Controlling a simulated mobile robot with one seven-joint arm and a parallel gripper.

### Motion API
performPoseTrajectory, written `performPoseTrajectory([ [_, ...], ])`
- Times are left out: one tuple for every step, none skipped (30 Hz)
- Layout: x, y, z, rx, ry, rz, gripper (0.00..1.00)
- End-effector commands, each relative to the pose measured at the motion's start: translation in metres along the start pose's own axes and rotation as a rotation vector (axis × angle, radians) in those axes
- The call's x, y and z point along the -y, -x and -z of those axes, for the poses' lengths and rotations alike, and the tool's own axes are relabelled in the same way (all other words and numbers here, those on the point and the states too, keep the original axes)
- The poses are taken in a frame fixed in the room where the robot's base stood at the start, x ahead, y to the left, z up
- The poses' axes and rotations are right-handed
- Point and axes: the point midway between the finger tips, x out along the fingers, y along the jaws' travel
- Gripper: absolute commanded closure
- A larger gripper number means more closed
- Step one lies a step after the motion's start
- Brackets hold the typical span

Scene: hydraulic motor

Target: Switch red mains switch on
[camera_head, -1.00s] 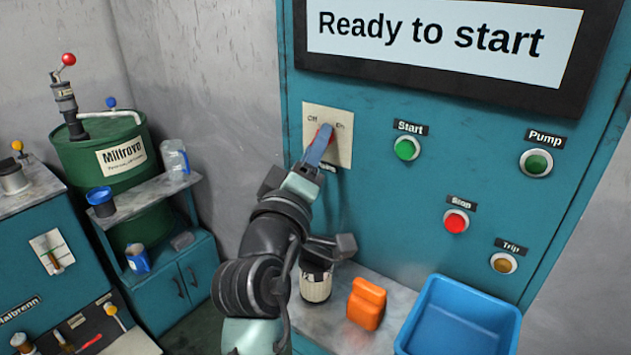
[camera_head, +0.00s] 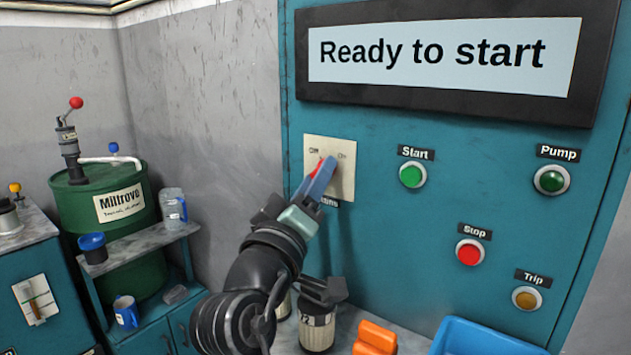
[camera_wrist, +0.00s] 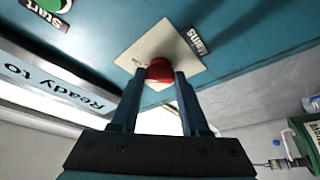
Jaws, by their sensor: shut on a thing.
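The red mains switch (camera_head: 317,167) sits on a cream plate (camera_head: 346,185) on the teal panel, between the labels Off at left and On at right. My gripper (camera_head: 325,172) is at the plate, and its blue fingers cover much of the switch. In the wrist view the red switch knob (camera_wrist: 159,71) sits between the tips of my two fingers (camera_wrist: 157,84), with the Mains label (camera_wrist: 198,39) beside it. The gripper is shut on the knob. Which label the switch points to cannot be told for sure.
The screen above reads "Ready to start" (camera_head: 440,52). A green Start button (camera_head: 412,174), a green Pump button (camera_head: 551,179), a red Stop button (camera_head: 469,252) and an amber Trip button (camera_head: 526,299) are to the right. A blue bin (camera_head: 480,340) and an orange object (camera_head: 375,338) stand below.

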Motion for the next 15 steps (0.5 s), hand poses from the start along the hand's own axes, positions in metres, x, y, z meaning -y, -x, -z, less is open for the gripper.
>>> performPoseTrajectory([
  [0.0011,0.0001,-0.001,0.002,-0.003,0.003,1.0],
  [0.0011,0.0001,-0.001,0.002,-0.003,0.003,0.53],
  [0.0011,0.0002,-0.001,0.002,-0.003,0.003,0.46],
  [0.001,0.0001,-0.0009,0.002,-0.003,0.002,0.41],
  [0.001,0.0002,-0.0008,0.002,-0.003,0.002,0.35],
  [0.0009,0.0001,-0.0007,0.001,-0.002,0.002,0.28],
  [0.0008,0.0001,-0.0007,0.001,-0.002,0.002,0.25],
  [0.0007,0.0001,-0.0006,0.001,-0.002,0.002,0.25],
  [0.0006,0.0001,-0.0006,0.001,-0.002,0.001,0.25],
  [0.0005,0.0001,-0.0005,0.001,-0.002,0.001,0.25],
  [0.0005,0.0001,-0.0005,0.001,-0.001,0.001,0.25],
  [0.0004,0.0001,-0.0004,0.0,-0.001,0.001,0.25],
  [0.0003,0.0001,-0.0003,0.0,-0.001,0.001,0.25],
  [0.0003,0.0001,-0.0003,0.0,-0.001,0.001,0.25],
  [0.0003,0.0005,-0.0003,0.0,-0.001,0.001,0.25],
])
